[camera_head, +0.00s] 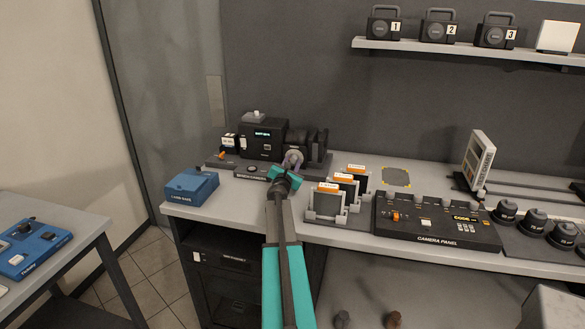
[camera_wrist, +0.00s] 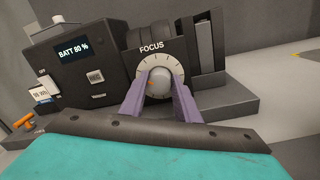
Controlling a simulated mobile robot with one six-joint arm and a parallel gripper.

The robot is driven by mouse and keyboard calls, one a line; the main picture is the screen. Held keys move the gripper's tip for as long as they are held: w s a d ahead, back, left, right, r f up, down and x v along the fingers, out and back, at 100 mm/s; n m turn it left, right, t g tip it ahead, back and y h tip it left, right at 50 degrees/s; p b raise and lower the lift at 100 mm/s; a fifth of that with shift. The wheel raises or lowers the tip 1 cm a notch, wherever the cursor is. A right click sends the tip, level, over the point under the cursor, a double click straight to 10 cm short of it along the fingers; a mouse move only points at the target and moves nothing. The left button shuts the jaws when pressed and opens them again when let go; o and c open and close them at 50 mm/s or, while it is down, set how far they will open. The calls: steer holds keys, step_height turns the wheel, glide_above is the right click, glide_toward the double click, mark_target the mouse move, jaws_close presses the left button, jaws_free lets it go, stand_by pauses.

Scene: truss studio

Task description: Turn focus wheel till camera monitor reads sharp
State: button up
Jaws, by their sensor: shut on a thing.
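The review camera (camera_head: 262,142) stands at the back left of the bench, and its black body (camera_wrist: 98,72) fills the left of the wrist view. Its small monitor (camera_wrist: 74,50) reads "BATT 80 %"; in the head view the text is too small to read. The focus wheel (camera_wrist: 160,62), a pale dial with tick marks under the word FOCUS, has a grey knob with an orange mark at its centre. My gripper (camera_wrist: 161,83) has its two purple fingers on either side of this knob, shut on it. In the head view my gripper (camera_head: 291,165) partly hides the wheel.
A blue lamp box (camera_head: 191,185) stands left of my arm. Several orange-topped frames (camera_head: 327,203) stand close to its right, then the camera panel (camera_head: 436,222). A shelf (camera_head: 460,48) hangs above.

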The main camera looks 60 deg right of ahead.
steer(key=shift+s+f+m+b, duration=0.1)
steer(key=shift+m+b, duration=0.7)
steer(key=shift+b, duration=0.65)
steer(key=shift+r, duration=0.2)
steer(key=o, duration=1.1)
steer(key=shift+d, duration=0.1)
steer(key=shift+c, duration=0.2)
steer(key=shift+f, duration=0.1)
steer(key=shift+b+v, duration=1.2)
steer(key=shift+v, duration=5.75)
